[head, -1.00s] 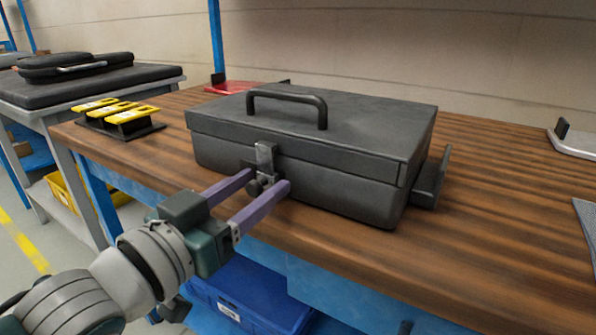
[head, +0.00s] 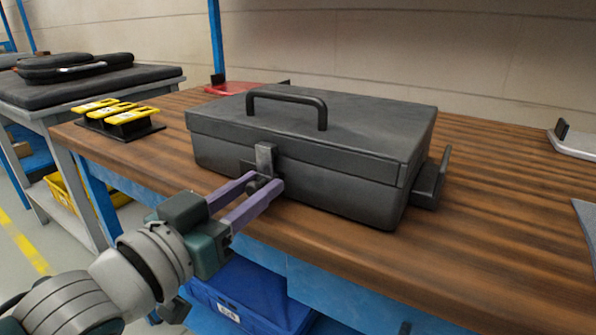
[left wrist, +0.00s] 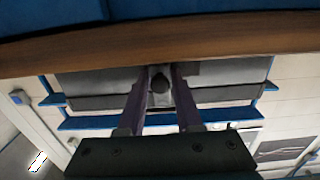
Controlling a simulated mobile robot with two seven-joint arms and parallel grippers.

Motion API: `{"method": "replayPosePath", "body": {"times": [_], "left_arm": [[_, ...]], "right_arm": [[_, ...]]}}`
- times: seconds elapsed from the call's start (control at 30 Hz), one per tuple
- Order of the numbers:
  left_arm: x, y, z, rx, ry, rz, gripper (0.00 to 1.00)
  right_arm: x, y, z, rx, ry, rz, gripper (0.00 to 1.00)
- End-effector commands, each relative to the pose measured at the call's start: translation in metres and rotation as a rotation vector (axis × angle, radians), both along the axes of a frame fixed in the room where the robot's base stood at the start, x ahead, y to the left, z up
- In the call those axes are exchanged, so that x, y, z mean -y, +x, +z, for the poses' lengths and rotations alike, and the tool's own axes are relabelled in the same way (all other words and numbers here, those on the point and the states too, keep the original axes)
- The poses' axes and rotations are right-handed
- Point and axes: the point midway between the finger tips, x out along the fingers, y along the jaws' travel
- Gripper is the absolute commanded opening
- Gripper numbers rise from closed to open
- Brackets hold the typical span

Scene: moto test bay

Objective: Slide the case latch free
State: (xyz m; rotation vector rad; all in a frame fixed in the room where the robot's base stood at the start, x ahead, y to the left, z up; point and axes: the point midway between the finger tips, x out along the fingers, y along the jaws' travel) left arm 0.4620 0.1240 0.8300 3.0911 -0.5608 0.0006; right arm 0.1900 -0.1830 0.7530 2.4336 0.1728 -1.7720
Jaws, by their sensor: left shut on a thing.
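A dark grey case (head: 330,185) with a closed lid and a top handle (head: 288,98) sits on the wooden bench. Its latch (head: 264,160) is on the front face, a grey upright plate with a dark knob low on it. My left gripper (head: 264,184) reaches in from the left, its two purple fingers closed on the latch knob. In the left wrist view the round dark knob (left wrist: 159,84) shows between the fingers. The fingers hide part of the knob in the head view. My right gripper is not in view.
A black holder with yellow-topped blocks (head: 118,114) stands at the left. A red item (head: 232,87) lies behind the case. A blue bin (head: 250,295) is below the bench.

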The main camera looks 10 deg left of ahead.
Motion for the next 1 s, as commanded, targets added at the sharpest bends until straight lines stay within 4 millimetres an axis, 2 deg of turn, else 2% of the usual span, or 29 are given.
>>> {"method": "replayPosePath", "body": {"times": [0.63, 0.87, 1.0], "left_arm": [[0.0, 0.0, 0.0, 0.0, 0.0, 0.0, 0.0], [-0.028, 0.01, -0.001, -0.001, 0.006, 0.0, 0.0], [-0.033, 0.012, -0.001, -0.003, 0.001, 0.002, 0.0]], "right_arm": [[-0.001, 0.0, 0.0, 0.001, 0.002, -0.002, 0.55], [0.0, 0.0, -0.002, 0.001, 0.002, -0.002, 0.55], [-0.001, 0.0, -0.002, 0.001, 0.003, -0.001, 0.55]]}}
